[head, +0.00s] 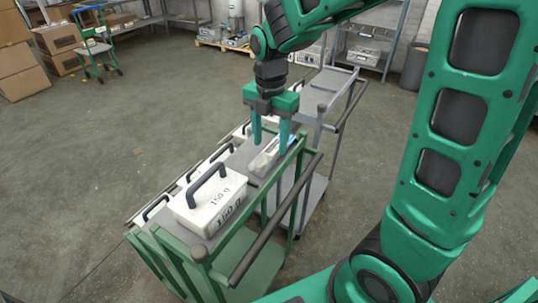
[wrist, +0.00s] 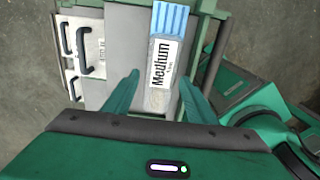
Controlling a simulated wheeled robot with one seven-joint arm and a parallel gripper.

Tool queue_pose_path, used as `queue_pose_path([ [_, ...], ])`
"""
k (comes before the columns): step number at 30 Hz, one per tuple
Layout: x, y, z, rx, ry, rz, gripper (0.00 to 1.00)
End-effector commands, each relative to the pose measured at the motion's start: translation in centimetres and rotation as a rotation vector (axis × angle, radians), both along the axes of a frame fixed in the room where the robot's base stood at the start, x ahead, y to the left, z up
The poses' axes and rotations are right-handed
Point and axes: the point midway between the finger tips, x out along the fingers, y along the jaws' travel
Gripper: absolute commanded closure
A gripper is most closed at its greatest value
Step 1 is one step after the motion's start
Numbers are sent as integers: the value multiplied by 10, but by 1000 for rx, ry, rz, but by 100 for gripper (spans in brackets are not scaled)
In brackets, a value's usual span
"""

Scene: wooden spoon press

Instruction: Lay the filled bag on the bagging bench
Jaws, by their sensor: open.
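A clear bag (head: 266,157) with a white label reading "Medium" and a blue striped end lies on the grey top of a green cart (head: 228,155). The bag also shows in the wrist view (wrist: 160,75), with pale contents under the label. My gripper (head: 270,145) is open and points down at the bag. In the wrist view its two fingers (wrist: 159,73) lie on either side of the bag. I cannot tell how far the fingertips are above the cart top. I cannot make out a bagging bench for certain.
A white box (head: 209,205) marked "150 g" with a dark handle stands near the bag on the cart. More handled boxes line the cart's left side. A grey cart (head: 327,85) stands just behind.

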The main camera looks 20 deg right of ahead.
Motion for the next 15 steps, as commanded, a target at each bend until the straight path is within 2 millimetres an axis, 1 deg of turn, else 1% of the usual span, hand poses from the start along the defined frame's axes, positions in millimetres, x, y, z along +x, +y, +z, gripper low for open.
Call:
queue_pose_path([
  [1,-2,0,-9,-1,5,0,48],
  [6,-2,0,-28,-2,4,-1,48],
  [9,-1,0,-32,-1,2,-1,48],
  [15,-1,0,-32,-1,1,0,48],
])
